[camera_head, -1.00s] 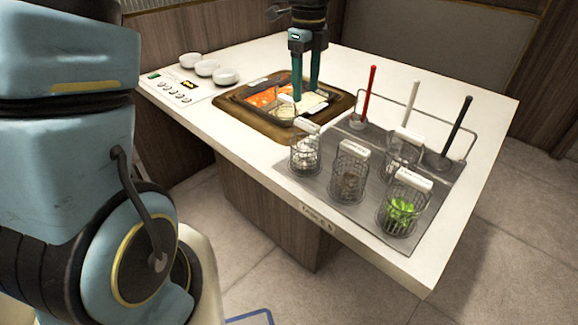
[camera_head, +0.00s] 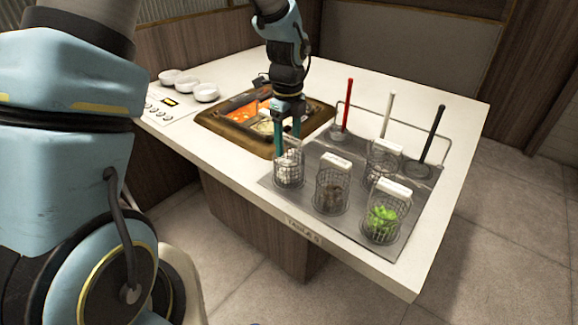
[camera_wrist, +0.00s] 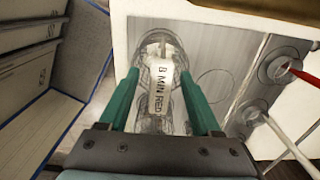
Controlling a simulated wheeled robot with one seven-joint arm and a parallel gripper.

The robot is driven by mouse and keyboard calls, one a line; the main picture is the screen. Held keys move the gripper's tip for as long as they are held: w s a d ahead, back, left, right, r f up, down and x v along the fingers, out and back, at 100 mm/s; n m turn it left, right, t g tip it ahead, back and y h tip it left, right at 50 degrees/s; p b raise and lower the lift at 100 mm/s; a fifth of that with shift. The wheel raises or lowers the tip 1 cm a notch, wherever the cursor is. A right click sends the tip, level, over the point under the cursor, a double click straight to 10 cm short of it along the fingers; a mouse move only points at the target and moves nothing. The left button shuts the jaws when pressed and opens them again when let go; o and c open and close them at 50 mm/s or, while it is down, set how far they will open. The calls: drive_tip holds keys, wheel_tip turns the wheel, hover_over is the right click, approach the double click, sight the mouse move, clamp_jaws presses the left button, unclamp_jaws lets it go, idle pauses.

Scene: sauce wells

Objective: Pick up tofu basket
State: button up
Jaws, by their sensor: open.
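The tofu basket (camera_head: 289,169) is a round wire basket with white contents. It stands upright at the left front of the grey metal tray. My gripper (camera_head: 291,140) points down at its top, with green fingers apart. In the wrist view, the basket's white handle tag (camera_wrist: 161,88), lettered "8 MIN RED", lies between the two open fingers (camera_wrist: 158,76). I cannot tell whether the fingers touch the tag. The basket's lower part is partly hidden in the wrist view.
A dark-contents basket (camera_head: 332,190), a basket with green leaves (camera_head: 383,220) and another basket (camera_head: 382,160) stand close by on the tray (camera_head: 350,150). Red, white and black handled ladles stand behind.

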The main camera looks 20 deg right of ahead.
drive_tip(key=shift+f, duration=0.15)
clamp_jaws()
idle(0.4)
